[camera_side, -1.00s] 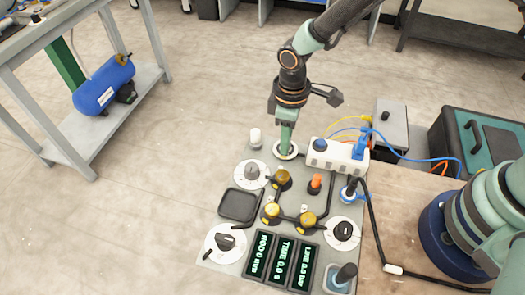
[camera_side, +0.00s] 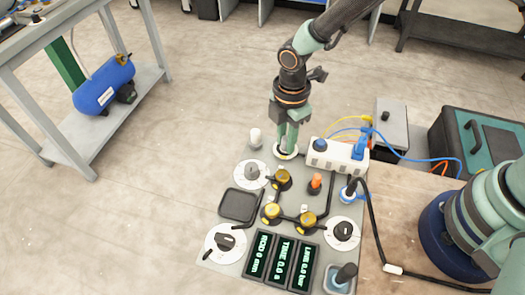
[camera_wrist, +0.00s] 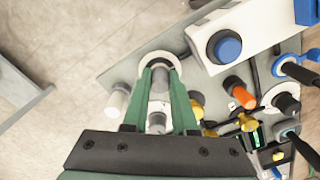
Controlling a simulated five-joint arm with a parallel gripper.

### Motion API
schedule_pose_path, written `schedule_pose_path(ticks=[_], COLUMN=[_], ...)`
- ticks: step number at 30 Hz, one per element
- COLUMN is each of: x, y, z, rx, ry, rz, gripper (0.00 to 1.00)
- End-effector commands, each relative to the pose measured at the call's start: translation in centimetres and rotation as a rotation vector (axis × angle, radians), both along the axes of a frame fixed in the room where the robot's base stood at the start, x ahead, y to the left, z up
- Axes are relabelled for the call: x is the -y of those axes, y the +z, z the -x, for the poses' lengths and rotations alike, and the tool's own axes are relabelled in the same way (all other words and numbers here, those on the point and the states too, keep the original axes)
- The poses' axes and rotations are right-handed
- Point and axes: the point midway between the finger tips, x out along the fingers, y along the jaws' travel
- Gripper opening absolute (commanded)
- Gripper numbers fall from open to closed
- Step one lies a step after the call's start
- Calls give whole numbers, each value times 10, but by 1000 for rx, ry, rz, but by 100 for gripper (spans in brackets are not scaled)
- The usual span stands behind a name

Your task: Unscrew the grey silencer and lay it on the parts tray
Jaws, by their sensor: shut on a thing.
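The grey silencer (camera_wrist: 159,84) shows in the wrist view as a grey cylinder standing over a white ring (camera_wrist: 151,58) on the panel. My gripper (camera_wrist: 160,73) has its two green fingers on either side of it, shut on it. In the side view my gripper (camera_side: 287,147) points straight down at the same ring, at the panel's far edge, and the fingers mostly hide the silencer. The parts tray (camera_side: 238,206), a dark square shallow tray, lies empty at the panel's left side. I cannot make out the tray in the wrist view.
A white cylinder (camera_side: 256,138) stands just left of my gripper. A white block with a blue knob (camera_side: 320,145) stands close on the right. Yellow-topped fittings (camera_side: 282,177) and an orange knob (camera_side: 315,183) stand between me and the displays. Open floor lies left of the panel.

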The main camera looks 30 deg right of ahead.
Motion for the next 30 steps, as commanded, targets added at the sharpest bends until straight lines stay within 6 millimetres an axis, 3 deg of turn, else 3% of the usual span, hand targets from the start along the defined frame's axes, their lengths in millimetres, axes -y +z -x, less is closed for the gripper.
schedule_pose_path(ticks=[1,3,13,17,30], x=[0,0,0,0,0], y=[0,0,1,10,93], z=[0,0,0,-1,-1], rx=[-1,-1,0,2,5], ry=[25,19,17,16,17], rz=[0,0,0,-1,-3], gripper=[33,60,61,61,61])
